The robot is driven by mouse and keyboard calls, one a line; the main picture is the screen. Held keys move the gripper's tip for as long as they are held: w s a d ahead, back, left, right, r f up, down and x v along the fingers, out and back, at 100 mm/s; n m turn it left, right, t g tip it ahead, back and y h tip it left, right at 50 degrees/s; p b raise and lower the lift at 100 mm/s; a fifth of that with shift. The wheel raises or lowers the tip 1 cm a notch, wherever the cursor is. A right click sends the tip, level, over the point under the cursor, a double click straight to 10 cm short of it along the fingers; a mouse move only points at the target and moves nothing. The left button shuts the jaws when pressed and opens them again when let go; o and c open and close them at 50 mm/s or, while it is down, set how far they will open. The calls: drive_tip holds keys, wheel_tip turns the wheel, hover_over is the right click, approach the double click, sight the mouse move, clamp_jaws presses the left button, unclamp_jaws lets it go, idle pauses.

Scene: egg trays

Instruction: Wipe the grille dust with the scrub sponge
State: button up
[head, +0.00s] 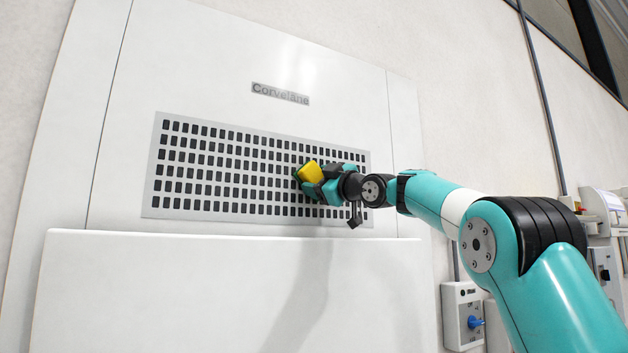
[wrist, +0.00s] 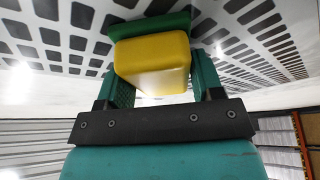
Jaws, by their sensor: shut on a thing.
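The scrub sponge is a yellow block with a green scrub side. In the head view the sponge (head: 311,172) is at the right part of the grille (head: 230,214), a grey panel with rows of dark slots. In the wrist view the sponge (wrist: 152,62) sits between the two teal fingers, its green side toward the grille (wrist: 62,30). My gripper (head: 318,180) is shut on the sponge, close against the grille. I cannot tell whether the green side touches it. I can make out no clear dust; the part behind the sponge and gripper is hidden.
The grille is set in a white wall unit with a "Corvelane" nameplate (head: 280,94) above. A white ledge (head: 200,238) juts out below the grille. A socket box with a blue plug (head: 463,316) is at the lower right. The grille's left part is unobstructed.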

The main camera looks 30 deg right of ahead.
drive_tip(key=shift+s+f+b, duration=0.15)
drive_tip(key=shift+s+b, duration=0.1)
drive_tip(key=shift+b, duration=0.05)
drive_tip(key=s+b, duration=0.3)
drive_tip(key=s, duration=0.1)
drive_tip(key=shift+s, duration=0.2)
drive_tip(key=shift+s+b, duration=0.4)
drive_tip(key=shift+s, duration=0.15)
drive_tip(key=shift+s+b, duration=0.9)
drive_tip(key=shift+s, duration=0.6)
